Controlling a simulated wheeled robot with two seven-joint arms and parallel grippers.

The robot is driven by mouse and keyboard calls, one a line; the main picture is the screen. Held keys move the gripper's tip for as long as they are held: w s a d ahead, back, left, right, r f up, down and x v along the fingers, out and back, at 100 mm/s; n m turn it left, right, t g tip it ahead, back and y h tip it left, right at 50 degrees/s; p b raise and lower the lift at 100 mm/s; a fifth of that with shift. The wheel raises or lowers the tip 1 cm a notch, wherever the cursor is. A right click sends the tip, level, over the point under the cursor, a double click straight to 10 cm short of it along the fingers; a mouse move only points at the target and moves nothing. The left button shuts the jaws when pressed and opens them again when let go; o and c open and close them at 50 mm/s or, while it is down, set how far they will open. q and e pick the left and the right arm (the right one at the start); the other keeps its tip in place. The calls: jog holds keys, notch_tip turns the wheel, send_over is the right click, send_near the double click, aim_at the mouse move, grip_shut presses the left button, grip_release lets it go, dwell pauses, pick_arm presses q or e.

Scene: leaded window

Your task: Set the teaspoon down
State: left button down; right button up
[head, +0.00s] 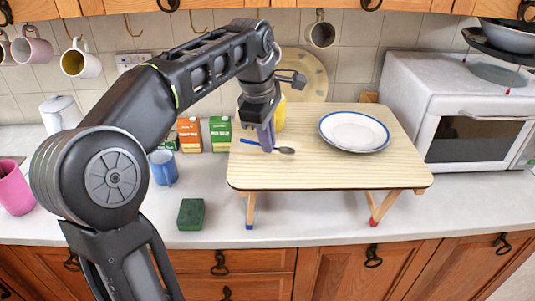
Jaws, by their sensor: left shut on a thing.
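The teaspoon (286,150) has a blue handle and a grey bowl. It is at the left part of a small wooden folding table (300,174), with its bowl pointing right. My left gripper (267,142) reaches down from above and is shut on the teaspoon near the middle of its handle. The fingers hide part of the handle. The spoon is at or just above the tabletop; I cannot tell whether it touches. My right gripper is not in view.
A white plate with a blue rim (354,131) lies right of the spoon. Cartons (220,133) and a blue mug (163,167) stand left of the table. A green sponge (191,214) lies in front. A white microwave (460,110) stands right. The tabletop's front is clear.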

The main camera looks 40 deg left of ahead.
aim_at(269, 162)
pick_arm(q)
jog(key=shift+s+x, duration=0.2)
jog(key=shift+x, duration=0.75)
jog(key=shift+s+x, duration=0.2)
jog(key=shift+x, duration=0.7)
jog(key=shift+f, duration=0.1)
